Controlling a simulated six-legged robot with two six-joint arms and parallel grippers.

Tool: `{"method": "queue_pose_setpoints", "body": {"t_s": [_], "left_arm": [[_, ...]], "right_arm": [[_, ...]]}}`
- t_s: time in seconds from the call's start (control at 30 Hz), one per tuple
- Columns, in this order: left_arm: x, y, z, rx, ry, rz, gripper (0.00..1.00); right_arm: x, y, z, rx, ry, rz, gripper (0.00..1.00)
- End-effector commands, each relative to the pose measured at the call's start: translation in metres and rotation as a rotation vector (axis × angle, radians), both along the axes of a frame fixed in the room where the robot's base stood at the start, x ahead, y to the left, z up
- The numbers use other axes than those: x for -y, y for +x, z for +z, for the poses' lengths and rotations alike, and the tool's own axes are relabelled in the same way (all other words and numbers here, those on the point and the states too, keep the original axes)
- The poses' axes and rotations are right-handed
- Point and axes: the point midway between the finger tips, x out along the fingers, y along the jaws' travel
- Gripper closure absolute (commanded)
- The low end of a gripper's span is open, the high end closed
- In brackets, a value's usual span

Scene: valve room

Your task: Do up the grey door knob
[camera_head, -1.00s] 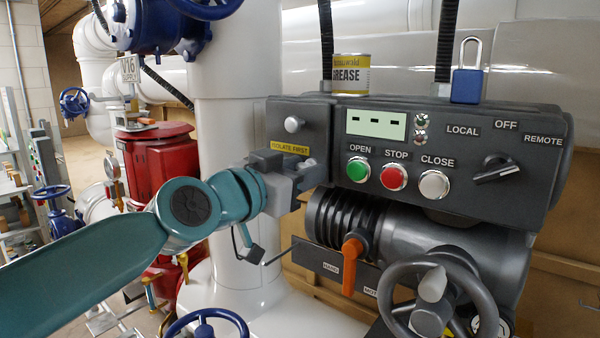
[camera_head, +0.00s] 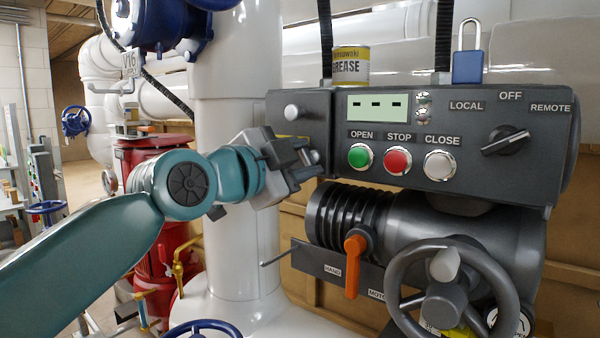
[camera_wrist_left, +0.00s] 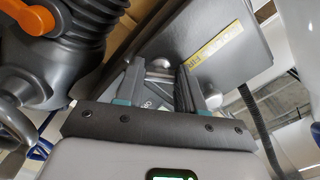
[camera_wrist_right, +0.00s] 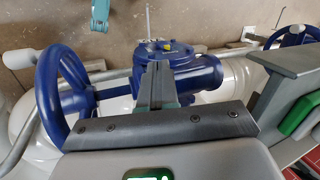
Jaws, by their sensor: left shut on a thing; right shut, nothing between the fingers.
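The grey door (camera_head: 318,104) forms the left end of the dark control box and looks flush with it. A light grey round knob (camera_head: 292,111) sits on its upper part, apart from my gripper. My left gripper (camera_head: 310,160), tilted, is shut at the door's lower edge on a second grey knob, mostly hidden by the fingers.
The control box has a green button (camera_head: 360,156), a red button (camera_head: 397,160) and a rotary switch (camera_head: 505,140). Below are an orange lever (camera_head: 355,262) and a grey handwheel (camera_head: 450,295). A blue valve (camera_wrist_right: 170,65) is beyond my right gripper.

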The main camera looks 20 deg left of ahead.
Motion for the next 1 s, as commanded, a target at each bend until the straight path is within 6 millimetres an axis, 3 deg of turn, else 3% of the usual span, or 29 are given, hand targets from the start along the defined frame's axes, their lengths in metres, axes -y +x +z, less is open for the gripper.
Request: {"method": "queue_pose_setpoints", "body": {"t_s": [0.5,1.0], "left_arm": [[0.0,0.0,0.0,0.149,0.405,0.0,0.92],[0.0,0.0,0.001,0.206,0.564,0.0,0.92]], "right_arm": [[0.0,0.0,-0.016,0.0,0.0,0.0,1.0],[0.0,0.0,-0.019,0.0,0.0,0.0,1.0]]}}
